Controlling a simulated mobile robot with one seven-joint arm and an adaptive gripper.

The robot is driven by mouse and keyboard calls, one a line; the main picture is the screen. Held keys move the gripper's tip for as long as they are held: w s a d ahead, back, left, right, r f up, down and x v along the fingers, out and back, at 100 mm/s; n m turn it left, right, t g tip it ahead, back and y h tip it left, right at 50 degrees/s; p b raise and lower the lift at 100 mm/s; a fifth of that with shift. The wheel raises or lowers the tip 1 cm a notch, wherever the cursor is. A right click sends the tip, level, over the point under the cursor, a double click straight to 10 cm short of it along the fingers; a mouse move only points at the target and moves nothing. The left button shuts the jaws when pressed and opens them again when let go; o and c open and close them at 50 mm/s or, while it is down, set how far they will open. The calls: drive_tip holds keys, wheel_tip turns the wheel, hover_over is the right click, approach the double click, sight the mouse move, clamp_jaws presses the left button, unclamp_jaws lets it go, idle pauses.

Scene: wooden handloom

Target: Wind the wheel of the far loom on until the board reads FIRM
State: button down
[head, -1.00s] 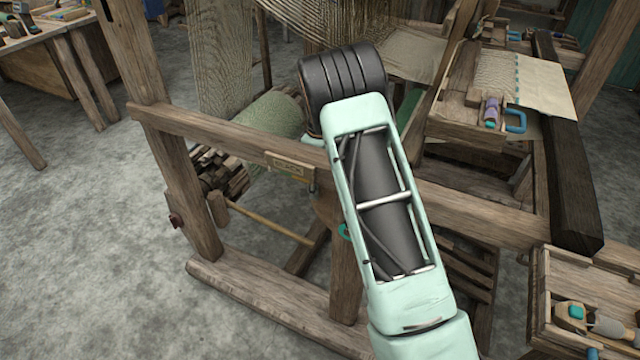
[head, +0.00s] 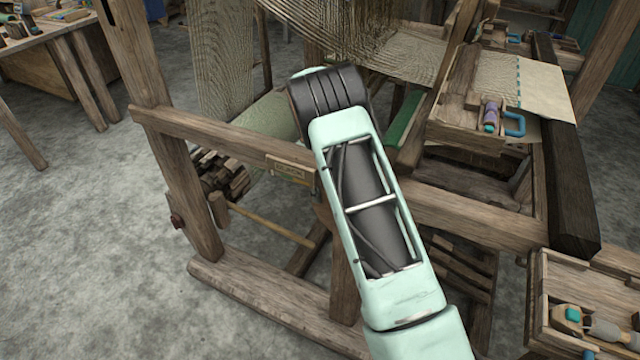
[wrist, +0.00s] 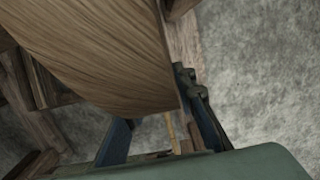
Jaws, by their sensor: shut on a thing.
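The loom (head: 160,115) fills the middle of the head view, with threads (head: 335,28) and pale cloth on its frame. A small plaque (head: 290,167) sits on its front rail; its lettering is too small to read. My arm covers the area right of the plaque, and my gripper is hidden in the head view. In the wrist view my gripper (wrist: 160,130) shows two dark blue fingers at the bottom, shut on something. A large, brown, curved, grained surface (wrist: 105,50) fills the space before them. The gripped part is mostly hidden, and I cannot clearly make out the wheel.
A wooden tray (head: 470,120) holds a purple-and-teal item and a blue handle at right. Another tray (head: 590,285) stands at lower right beside a dark beam (head: 568,190). A workbench (head: 50,60) is at upper left. Grey floor (head: 90,230) is clear at left.

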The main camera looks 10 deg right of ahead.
drive_tip(key=shift+a+f+g+h, duration=0.1)
drive_tip(key=shift+f+g+h, duration=0.5)
drive_tip(key=shift+f+h, duration=0.5)
drive_tip(key=shift+f, duration=0.2)
drive_tip(key=c, duration=1.6)
unclamp_jaws()
drive_tip(key=v, duration=1.2)
drive_tip(key=shift+d+r, duration=0.1)
drive_tip(key=shift+d, duration=0.15)
